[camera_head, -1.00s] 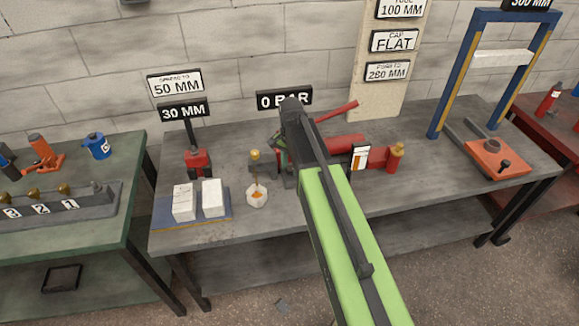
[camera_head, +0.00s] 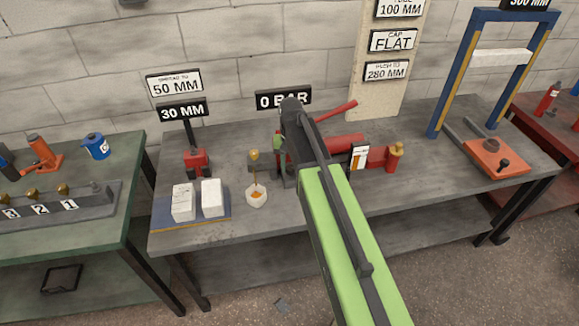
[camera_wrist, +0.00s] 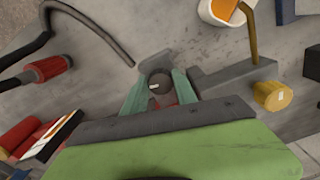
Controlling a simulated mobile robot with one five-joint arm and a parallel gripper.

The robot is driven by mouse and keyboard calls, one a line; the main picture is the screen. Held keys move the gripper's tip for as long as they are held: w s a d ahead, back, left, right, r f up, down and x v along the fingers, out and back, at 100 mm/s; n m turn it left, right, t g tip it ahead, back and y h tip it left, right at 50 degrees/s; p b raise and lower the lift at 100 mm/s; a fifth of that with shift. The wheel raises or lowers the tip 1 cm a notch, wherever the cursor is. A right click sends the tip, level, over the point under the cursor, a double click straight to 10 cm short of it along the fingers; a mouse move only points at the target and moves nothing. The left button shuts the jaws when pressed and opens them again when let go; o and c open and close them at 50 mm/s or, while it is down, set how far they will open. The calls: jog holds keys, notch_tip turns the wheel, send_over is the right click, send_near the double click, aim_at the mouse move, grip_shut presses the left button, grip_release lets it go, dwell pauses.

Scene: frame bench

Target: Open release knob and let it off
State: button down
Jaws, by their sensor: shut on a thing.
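The sign (camera_head: 284,98) above the pump reads 0 BAR.
A pale cup (camera_head: 256,196) with orange liquid stands beneath a brass spout (camera_head: 254,156), close left of my gripper. A red spreader (camera_head: 197,160) and white blocks (camera_head: 211,197) are further left. A blue press frame (camera_head: 440,100) stands right.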

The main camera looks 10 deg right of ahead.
aim_at(291, 169)
dwell(0.3)
jog(key=c, duration=1)
grip_release()
jog(key=shift+r, duration=0.1)
notch_tip(291, 169, up, 17)
jog(key=p, duration=1.7)
jog(key=shift+r, duration=0.1)
jog(key=s+n, duration=0.2)
jog(key=s, duration=1.2)
jog(key=shift+s+a+f+n, duration=0.2)
jog(key=shift+s+f+n, duration=0.1)
